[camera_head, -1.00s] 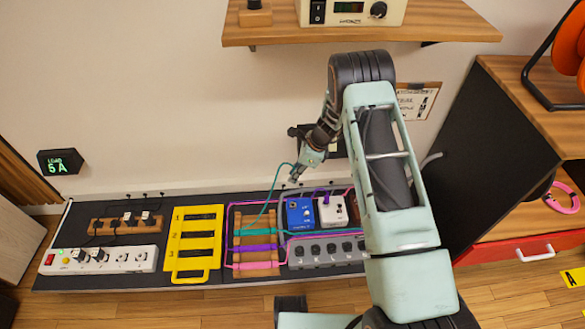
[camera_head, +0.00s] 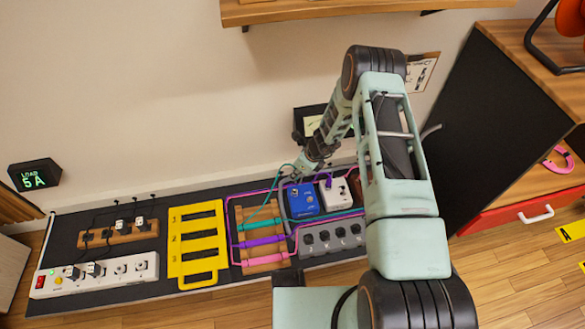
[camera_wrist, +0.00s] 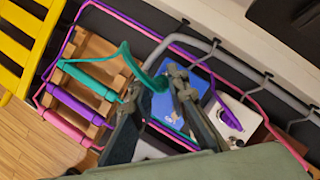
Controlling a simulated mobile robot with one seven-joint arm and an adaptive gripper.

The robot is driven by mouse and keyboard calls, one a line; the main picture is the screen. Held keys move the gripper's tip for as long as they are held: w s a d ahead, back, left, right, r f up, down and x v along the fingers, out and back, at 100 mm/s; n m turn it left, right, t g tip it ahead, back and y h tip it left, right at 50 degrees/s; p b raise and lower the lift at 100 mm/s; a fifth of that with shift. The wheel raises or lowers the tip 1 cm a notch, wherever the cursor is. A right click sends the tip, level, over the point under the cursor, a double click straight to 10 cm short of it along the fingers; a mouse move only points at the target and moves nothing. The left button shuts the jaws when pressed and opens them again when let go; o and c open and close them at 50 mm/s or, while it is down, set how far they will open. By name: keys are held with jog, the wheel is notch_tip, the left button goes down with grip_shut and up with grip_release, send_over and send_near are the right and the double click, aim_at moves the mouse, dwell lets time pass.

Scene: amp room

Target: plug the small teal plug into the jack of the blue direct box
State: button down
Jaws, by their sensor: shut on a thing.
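The blue direct box (camera_head: 303,201) sits on the dark mat at the right of the cable rack, and it shows in the wrist view (camera_wrist: 174,107), partly hidden behind my fingers. My gripper (camera_head: 291,178) is just above the back left part of the box. In the wrist view my gripper (camera_wrist: 156,84) is shut on the small teal plug (camera_wrist: 160,84), with its teal cable looping left to the wooden rack (camera_wrist: 84,44). The plug's tip and the jack are hidden, so I cannot tell whether they touch.
A white box (camera_head: 336,193) with a purple plug stands right of the blue box. Purple and pink cables run around the boxes. A yellow frame (camera_head: 197,240) and a white power strip (camera_head: 95,275) lie left.

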jog(key=shift+f, duration=0.25)
jog(key=shift+f+b, duration=3.1)
jog(key=shift+f, duration=1.05)
jog(key=c, duration=1.8)
grip_release()
jog(key=shift+r, duration=0.15)
jog(key=v, duration=1.2)
